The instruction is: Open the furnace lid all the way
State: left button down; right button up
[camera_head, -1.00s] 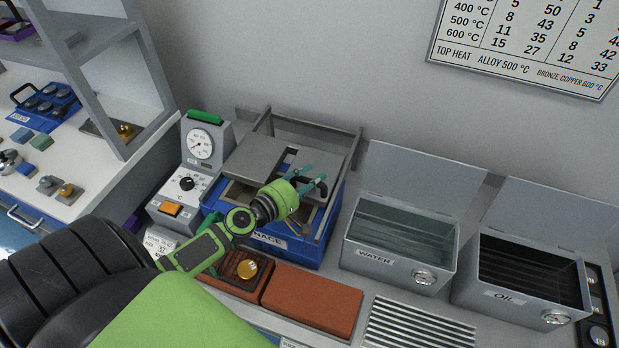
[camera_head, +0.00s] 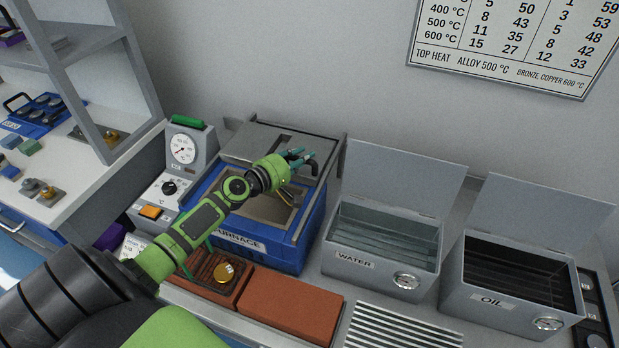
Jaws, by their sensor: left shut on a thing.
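The blue furnace (camera_head: 238,244) stands on the bench, with its name label on the front. Its grey lid (camera_head: 250,143) sits toward the back between the side rails, and the front part of the furnace opening (camera_head: 262,208) shows uncovered. My left gripper (camera_head: 303,159) reaches over the furnace from the left and is shut on the dark lid handle (camera_head: 312,168), which is partly hidden by the fingers. My left arm covers part of the furnace's left side. My right gripper is not in view.
The control box with a dial gauge (camera_head: 183,149) stands left of the furnace. Red-brown bricks (camera_head: 290,304) lie in front, with a brass piece (camera_head: 226,272) on one. The water tank (camera_head: 355,262) and oil tank (camera_head: 492,303) stand open to the right.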

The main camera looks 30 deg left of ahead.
pick_arm(q)
jog(key=shift+d, duration=0.1)
jog(key=c, duration=1.3)
grip_release()
jog(key=shift+o, duration=0.2)
jog(key=v, duration=1.2)
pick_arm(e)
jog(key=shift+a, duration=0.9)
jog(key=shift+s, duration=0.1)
